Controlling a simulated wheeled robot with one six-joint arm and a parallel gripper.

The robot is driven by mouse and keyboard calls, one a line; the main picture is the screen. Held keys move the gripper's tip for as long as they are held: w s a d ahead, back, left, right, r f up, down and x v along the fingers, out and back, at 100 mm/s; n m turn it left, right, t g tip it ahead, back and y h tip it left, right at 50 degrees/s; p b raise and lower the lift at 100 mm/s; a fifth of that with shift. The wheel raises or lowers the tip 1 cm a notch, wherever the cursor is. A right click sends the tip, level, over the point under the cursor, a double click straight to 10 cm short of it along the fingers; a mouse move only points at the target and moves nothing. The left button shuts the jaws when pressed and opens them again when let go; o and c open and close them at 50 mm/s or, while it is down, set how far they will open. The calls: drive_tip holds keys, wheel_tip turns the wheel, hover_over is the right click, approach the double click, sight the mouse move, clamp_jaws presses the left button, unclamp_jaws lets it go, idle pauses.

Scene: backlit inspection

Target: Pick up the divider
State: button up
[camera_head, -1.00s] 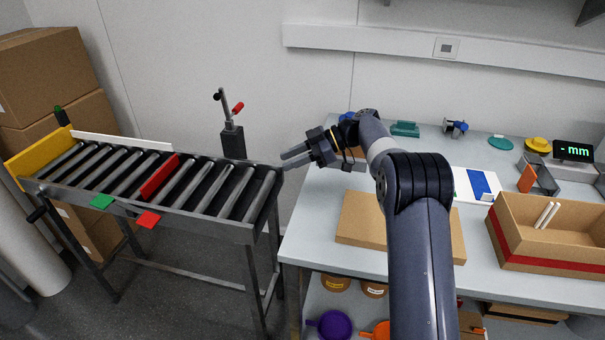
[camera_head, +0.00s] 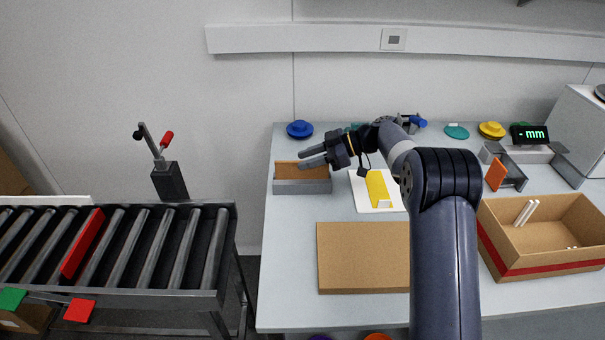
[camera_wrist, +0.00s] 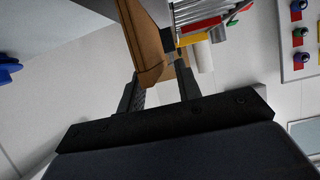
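My gripper (camera_head: 312,158) is open and empty, its two fingers apart and pointing left. In the head view it is over or just in front of a grey open tray (camera_head: 302,187) with a brown board (camera_head: 290,170) inside. I cannot tell whether this board is the divider. In the wrist view a brown panel (camera_wrist: 146,42) lies just beyond my fingers (camera_wrist: 159,76), overlapping one; contact cannot be told. Another upright plate, red (camera_head: 83,244), stands across the roller conveyor. An orange plate (camera_head: 496,175) leans at a grey holder on the right.
The roller conveyor (camera_head: 186,248) is at left, with a clamp post (camera_head: 168,180) behind it. A flat cardboard piece (camera_head: 362,257) and an open cardboard box (camera_head: 545,268) are on the worktable (camera_head: 290,300). A yellow piece lies on a white sheet (camera_head: 398,203). A blue knob (camera_head: 299,129) stands behind the tray.

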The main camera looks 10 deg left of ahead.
sight(284, 170)
drive_tip(key=shift+x, duration=1.55)
drive_tip(key=shift+s, duration=0.1)
drive_tip(key=shift+c, duration=0.3)
clamp_jaws()
